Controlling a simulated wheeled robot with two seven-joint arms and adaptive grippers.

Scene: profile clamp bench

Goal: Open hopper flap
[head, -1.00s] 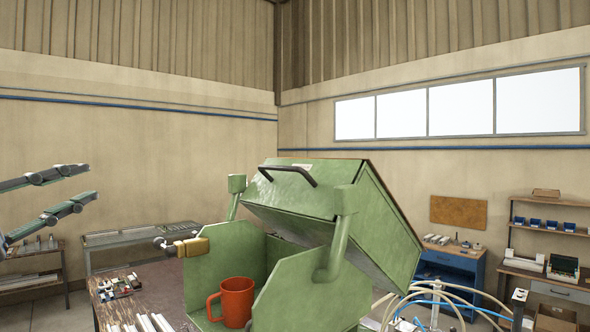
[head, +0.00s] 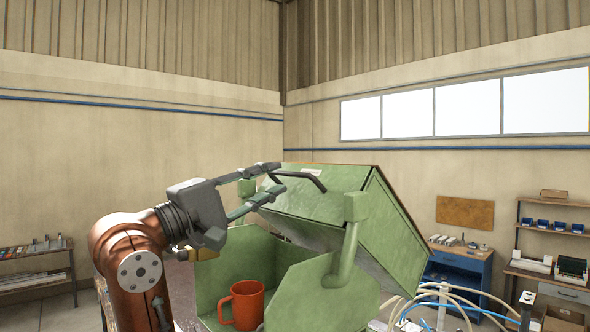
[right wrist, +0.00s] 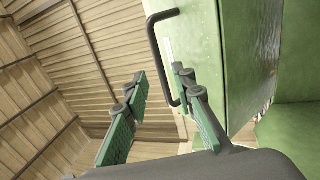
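The green hopper (head: 225,275) stands in the head view, and its box-like flap (head: 325,200) sits tilted above the opening. A dark bar handle (head: 305,177) is on the flap's upper face. My right gripper (head: 279,177) is open at the handle's left end. In the right wrist view its fingers (right wrist: 158,75) stand apart, with the handle (right wrist: 157,45) running down between them. One finger appears to be on the flap side of the bar; I cannot tell whether it touches. The flap (right wrist: 200,60) fills the upper right there. My left gripper is out of view.
An orange-red mug (head: 247,305) stands in the hopper's open front. A brass-coloured block (head: 215,238) sits by the hopper's left wall, close to my right wrist. Pale hoses (head: 450,300) and a blue cabinet (head: 462,270) are at the right.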

